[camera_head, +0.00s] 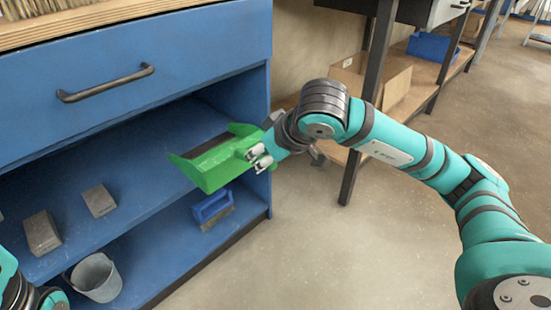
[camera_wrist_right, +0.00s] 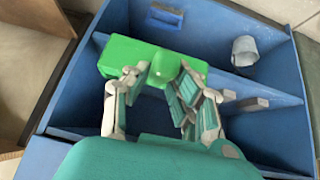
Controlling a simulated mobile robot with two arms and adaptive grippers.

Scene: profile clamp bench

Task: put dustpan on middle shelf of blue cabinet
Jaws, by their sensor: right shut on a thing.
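The green dustpan (camera_head: 212,165) is held in my right gripper (camera_head: 259,158), at the open front of the blue cabinet (camera_head: 190,60) near its right side. Its pan points left, over the middle shelf (camera_head: 140,165); I cannot tell whether it touches the shelf. In the right wrist view the dustpan (camera_wrist_right: 150,62) shows beyond the fingers (camera_wrist_right: 160,95), which close around its handle; the grip itself is partly hidden. Part of my left arm shows at the lower left corner, with its fingertips out of view.
Grey blocks (camera_head: 42,232) (camera_head: 99,200) sit on the middle shelf at left. A grey bucket (camera_head: 96,278) and a blue brush (camera_head: 212,208) are on the bottom shelf. A drawer with a dark handle (camera_head: 105,84) is above. A dark-legged bench (camera_head: 372,90) stands at right.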

